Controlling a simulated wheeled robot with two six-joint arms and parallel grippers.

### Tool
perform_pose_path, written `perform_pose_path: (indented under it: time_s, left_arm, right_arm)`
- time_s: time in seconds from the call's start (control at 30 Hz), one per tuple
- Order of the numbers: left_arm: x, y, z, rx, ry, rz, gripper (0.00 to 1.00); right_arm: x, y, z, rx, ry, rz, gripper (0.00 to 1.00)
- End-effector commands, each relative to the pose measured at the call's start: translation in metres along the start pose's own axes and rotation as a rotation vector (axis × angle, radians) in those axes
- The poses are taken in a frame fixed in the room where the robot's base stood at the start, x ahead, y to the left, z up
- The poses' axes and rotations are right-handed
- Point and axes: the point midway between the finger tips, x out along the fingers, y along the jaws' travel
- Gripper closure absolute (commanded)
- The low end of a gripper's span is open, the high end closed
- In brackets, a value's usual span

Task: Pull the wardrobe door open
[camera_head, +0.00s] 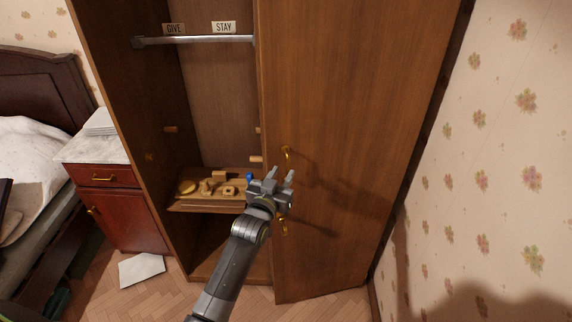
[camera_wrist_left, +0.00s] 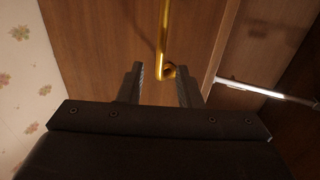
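The wooden wardrobe door (camera_head: 345,120) fills the middle of the head view. To its left the wardrobe's inside shows open; I cannot tell whether this door is slightly ajar. A vertical brass handle (camera_head: 287,155) is near the door's left edge, its middle hidden behind my left gripper. My left gripper (camera_head: 284,178) is in front of the handle, fingers apart. In the left wrist view the handle (camera_wrist_left: 163,35) runs down to its mount, which appears between the two open fingertips (camera_wrist_left: 158,85). Contact is not clear. My right gripper is not in view.
The wardrobe's inside has a rail (camera_head: 195,40), GIVE and STAY labels, and a wooden tray (camera_head: 205,207) with small items. A red nightstand (camera_head: 128,215) and bed (camera_head: 40,150) stand left. White paper (camera_head: 141,269) lies on the floor. A flowered wall (camera_head: 480,190) is close right.

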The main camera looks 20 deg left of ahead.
Motion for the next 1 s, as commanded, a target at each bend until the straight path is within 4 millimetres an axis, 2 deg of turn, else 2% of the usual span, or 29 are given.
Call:
perform_pose_path:
  time_s: [0.1, 0.3, 0.7, 0.93, 1.0]
  left_arm:
    - [0.017, 0.000, -0.001, 0.002, 0.001, 0.001, 0.68]
    - [0.033, 0.000, 0.000, 0.000, 0.001, 0.000, 0.68]
    - [0.038, 0.000, 0.000, 0.000, 0.001, 0.000, 0.68]
    - [0.038, 0.000, 0.000, 0.000, 0.000, 0.000, 0.98]
    - [0.038, 0.000, 0.000, 0.000, 0.000, 0.000, 1.00]
  right_arm:
    - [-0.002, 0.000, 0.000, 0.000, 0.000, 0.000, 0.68]
    - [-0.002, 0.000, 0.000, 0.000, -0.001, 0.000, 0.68]
    - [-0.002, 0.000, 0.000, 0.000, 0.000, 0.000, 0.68]
    - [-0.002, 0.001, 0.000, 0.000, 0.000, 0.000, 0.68]
    - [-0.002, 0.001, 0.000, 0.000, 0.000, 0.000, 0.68]
